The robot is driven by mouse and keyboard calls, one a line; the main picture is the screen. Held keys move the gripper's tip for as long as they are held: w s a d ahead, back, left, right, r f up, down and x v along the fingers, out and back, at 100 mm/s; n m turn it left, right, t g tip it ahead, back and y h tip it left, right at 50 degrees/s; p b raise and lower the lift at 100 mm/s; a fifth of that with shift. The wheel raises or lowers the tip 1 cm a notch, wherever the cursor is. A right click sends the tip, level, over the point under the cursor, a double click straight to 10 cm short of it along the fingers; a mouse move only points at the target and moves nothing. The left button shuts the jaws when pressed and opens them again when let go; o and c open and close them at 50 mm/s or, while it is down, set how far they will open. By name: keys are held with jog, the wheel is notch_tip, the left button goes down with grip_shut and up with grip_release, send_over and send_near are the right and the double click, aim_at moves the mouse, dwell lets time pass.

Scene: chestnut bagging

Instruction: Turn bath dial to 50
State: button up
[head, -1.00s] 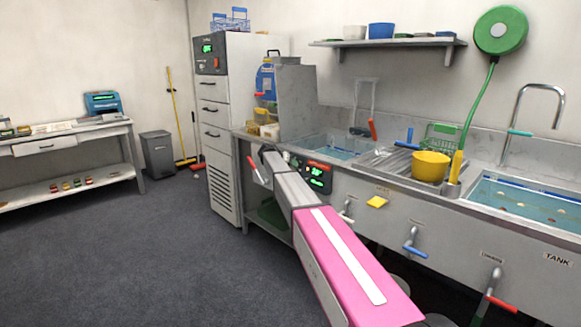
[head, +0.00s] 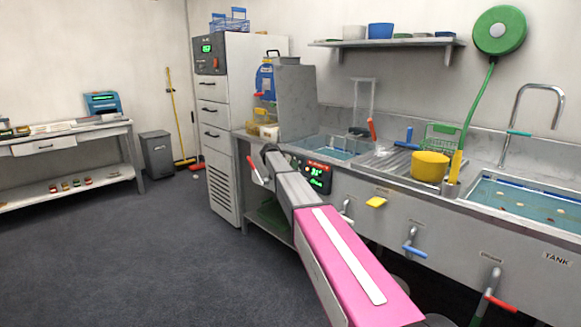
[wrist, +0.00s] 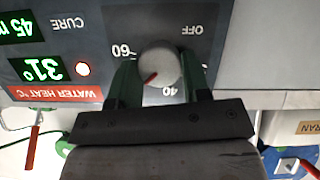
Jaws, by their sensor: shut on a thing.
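The bath dial (wrist: 161,62) is a round pale knob with a red pointer mark, seen upside down in the wrist view. The pointer slants to the lower left in the picture, between the 60 and 40 marks. My gripper (wrist: 158,82) is shut on the dial, with one dark green finger on each side. The left finger covers part of the scale between 60 and 40. The water heat readout (wrist: 42,69) shows 31° in green, next to a lit red lamp (wrist: 82,69). In the head view the control panel (head: 318,177) shows beside my arm, which hides the dial.
The panel is on the front of the steel sink bench (head: 375,207). A red-handled lever (head: 255,171) stands left of my arm. Blue (head: 413,249) and red (head: 498,302) valve handles stick out to the right. The floor at left is clear.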

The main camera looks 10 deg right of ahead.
jog(key=o, duration=0.9)
jog(key=shift+a, duration=0.1)
jog(key=v, duration=1)
jog(key=shift+s+a+r, duration=0.15)
jog(key=shift+s+r, duration=0.05)
jog(key=shift+r, duration=0.05)
